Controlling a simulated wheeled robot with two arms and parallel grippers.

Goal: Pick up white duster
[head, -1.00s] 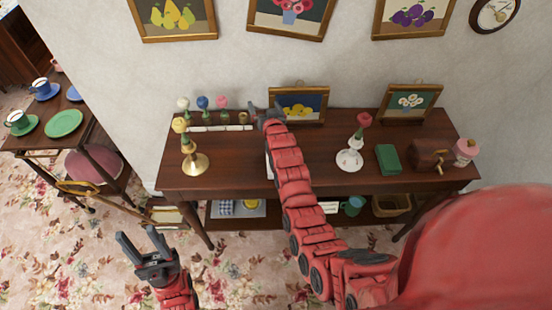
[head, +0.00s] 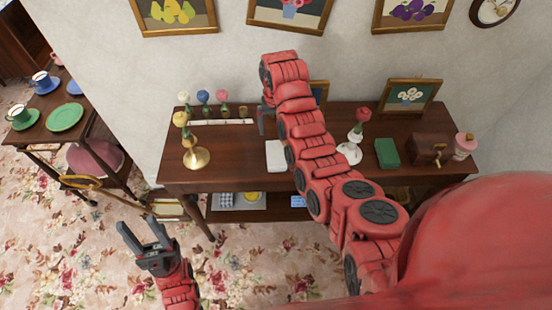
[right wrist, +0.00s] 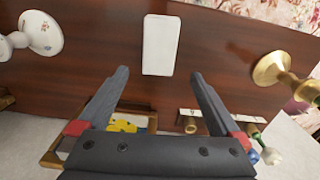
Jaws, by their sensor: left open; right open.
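A plain white rectangular block, which seems to be the white duster (head: 277,156), lies on the dark wooden table (head: 235,175); my right arm covers its right side. In the right wrist view the white duster (right wrist: 161,45) lies beyond the fingertips, in line with the gap between them. My right gripper (right wrist: 157,73) is open, empty and apart from it. In the head view it is mostly hidden by my arm; one dark finger (head: 261,122) shows. My left gripper (head: 143,232) is open and empty over the carpet, left of the table.
A gold candlestick (head: 197,157) stands left of the duster, and a white one (head: 349,151) to the right. A green box (head: 387,153) and framed pictures stand further right and behind.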

